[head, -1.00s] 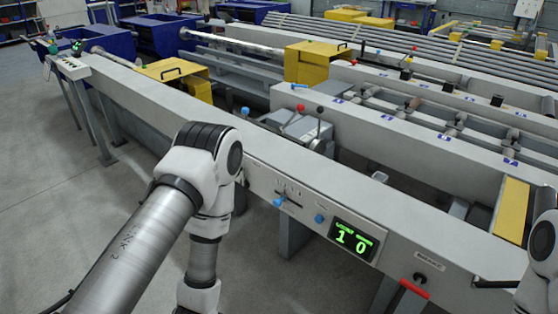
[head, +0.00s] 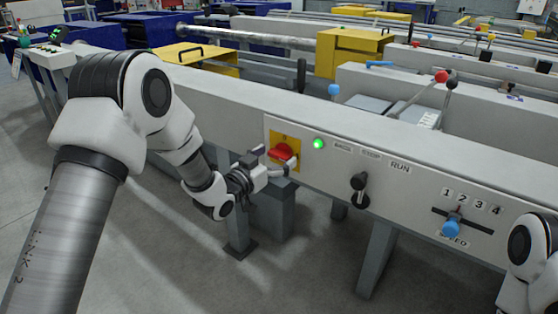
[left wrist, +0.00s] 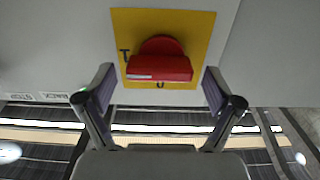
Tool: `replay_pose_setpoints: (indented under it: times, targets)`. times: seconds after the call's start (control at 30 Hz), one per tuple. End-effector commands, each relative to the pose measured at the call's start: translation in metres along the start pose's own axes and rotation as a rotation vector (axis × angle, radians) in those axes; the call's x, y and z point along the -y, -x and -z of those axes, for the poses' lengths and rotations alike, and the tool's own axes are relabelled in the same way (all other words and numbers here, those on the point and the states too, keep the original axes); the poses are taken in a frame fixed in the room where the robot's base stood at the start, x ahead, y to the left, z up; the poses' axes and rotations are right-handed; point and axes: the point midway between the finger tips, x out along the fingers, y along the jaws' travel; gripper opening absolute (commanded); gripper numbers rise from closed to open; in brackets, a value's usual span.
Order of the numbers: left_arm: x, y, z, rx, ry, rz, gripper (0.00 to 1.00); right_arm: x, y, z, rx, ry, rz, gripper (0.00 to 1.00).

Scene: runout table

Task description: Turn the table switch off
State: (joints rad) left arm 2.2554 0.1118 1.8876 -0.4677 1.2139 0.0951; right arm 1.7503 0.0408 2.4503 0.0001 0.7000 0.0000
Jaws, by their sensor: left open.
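The table switch (head: 283,152) is a red rotary knob on a yellow plate (head: 293,138), set in the front face of the grey runout table. A green lamp (head: 319,144) beside it is lit. In the left wrist view the red knob (left wrist: 160,68) shows its bar lying level across the picture on the yellow plate (left wrist: 196,28). My left gripper (head: 276,162) is open in front of the switch, and its fingers stand on either side of the knob in the wrist view. I cannot tell whether they touch it. My right gripper is out of view.
Right of the switch, the same panel carries a black selector lever (head: 359,190) by the RUN label and a blue speed knob (head: 453,226) on a numbered slot. Red, blue and black ball levers stand behind the beam. Table legs (head: 375,258) stand below; floor in front is clear.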

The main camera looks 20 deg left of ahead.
Motion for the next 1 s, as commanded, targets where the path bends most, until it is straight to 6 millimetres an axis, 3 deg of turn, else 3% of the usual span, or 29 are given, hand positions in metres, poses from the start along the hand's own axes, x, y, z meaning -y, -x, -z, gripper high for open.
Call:
replay_pose_setpoints:
  times: [0.13, 0.37, 0.53, 1.0]
  targets:
    - [0.0002, -0.0146, -0.0009, 0.000, 0.001, 0.001, 0.92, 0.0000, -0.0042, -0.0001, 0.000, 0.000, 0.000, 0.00]
    - [0.0004, -0.0161, -0.0003, 0.001, 0.002, 0.002, 0.92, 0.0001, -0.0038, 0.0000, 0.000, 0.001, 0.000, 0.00]
    - [0.0004, -0.0159, -0.0005, 0.001, 0.002, 0.002, 0.32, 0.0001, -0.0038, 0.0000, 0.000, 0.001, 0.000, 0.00]
    - [0.0008, -0.0157, 0.0009, 0.002, 0.052, 0.003, 0.32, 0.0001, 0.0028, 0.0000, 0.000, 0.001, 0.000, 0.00]
